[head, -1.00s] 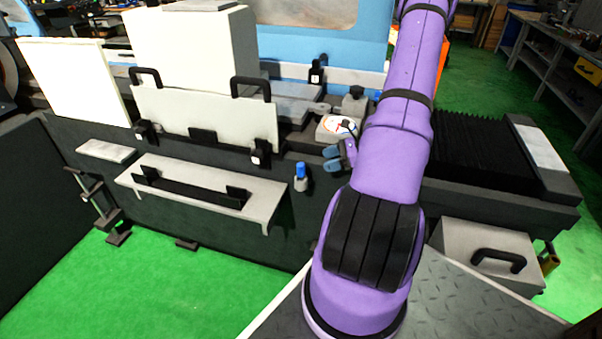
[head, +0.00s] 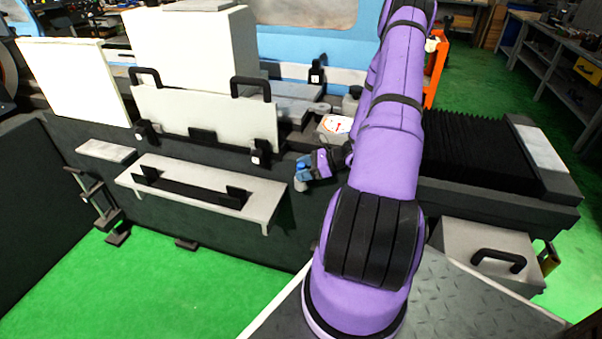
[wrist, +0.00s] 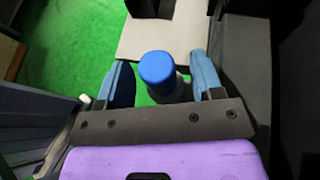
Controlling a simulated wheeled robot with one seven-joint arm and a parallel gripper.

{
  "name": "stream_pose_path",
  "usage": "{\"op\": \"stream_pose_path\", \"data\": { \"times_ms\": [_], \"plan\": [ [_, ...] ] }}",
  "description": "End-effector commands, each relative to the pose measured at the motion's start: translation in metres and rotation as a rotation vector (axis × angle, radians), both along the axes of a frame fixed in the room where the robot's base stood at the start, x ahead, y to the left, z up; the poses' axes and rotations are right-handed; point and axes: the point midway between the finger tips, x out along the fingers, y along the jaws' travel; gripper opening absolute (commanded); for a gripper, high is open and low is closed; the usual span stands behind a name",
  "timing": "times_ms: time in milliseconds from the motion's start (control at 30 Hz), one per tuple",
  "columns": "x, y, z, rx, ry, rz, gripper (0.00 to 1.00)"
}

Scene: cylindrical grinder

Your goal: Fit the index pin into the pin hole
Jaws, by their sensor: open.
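The index pin (wrist: 158,67), with a round blue cap and a grey body below, stands upright at the front face of the machine. In the wrist view it is between the two blue fingers of my gripper (wrist: 163,78). Gaps show on both sides, the right one narrower. In the head view my gripper (head: 307,168) is at the pin and largely covers it; the pin's grey lower part (head: 300,185) still shows. My gripper is open. I cannot make out the pin hole in either view.
A grey shelf (head: 160,192) with a black handle bar is left of my gripper. A white panel with two black handles (head: 205,117) stands above it. A white block with a red-marked dial (head: 336,124) is behind my gripper. Green floor lies below.

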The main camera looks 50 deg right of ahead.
Motion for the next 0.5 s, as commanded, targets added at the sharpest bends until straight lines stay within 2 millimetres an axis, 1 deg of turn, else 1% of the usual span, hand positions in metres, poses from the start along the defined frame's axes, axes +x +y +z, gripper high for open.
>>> {"op": "stream_pose_path", "data": {
  "times_ms": [100, 267, 300, 367, 400, 467, 500],
  "plan": [
    [0.0062, 0.0045, -0.003, 0.0, 0.0, -0.001, 0.61],
    [0.0064, 0.0045, -0.0031, -0.001, -0.001, -0.001, 0.61],
    [0.0063, 0.0045, -0.0031, -0.001, -0.001, -0.001, 0.58],
    [0.0063, 0.0045, -0.0031, -0.001, -0.001, -0.001, 0.45],
    [0.0062, 0.0045, -0.0031, -0.001, -0.001, -0.001, 0.35],
    [0.0062, 0.0045, -0.003, -0.001, -0.001, -0.001, 0.22],
    [0.0062, 0.0045, -0.003, -0.001, -0.001, -0.001, 0.12]
  ]
}}
